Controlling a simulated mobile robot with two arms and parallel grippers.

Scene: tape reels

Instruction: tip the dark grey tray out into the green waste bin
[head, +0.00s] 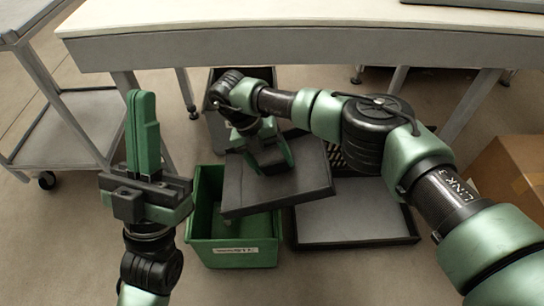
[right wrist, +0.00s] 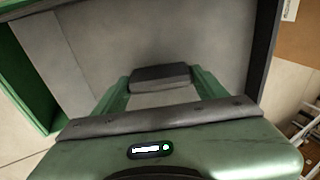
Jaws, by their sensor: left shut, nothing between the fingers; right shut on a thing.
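The dark grey tray (head: 306,180) is held in the air over the right part of the green waste bin (head: 232,253). My right gripper (head: 270,160) is shut on a dark block in the middle of the tray; the block shows between the fingers in the right wrist view (right wrist: 160,77). The tray's visible grey surface (right wrist: 195,35) looks bare. It sits slightly turned, and its exact tilt is hard to tell. The bin stands upright on the floor, its right side and part of its inside hidden by the tray. My left gripper (head: 143,95) is shut and empty, pointing up left of the bin.
A flat dark-rimmed tray (head: 350,222) lies on the floor right of the bin. A long table (head: 300,45) stands behind, a grey cart (head: 60,130) at left, and a cardboard box (head: 512,175) at right. Floor in front of the bin is clear.

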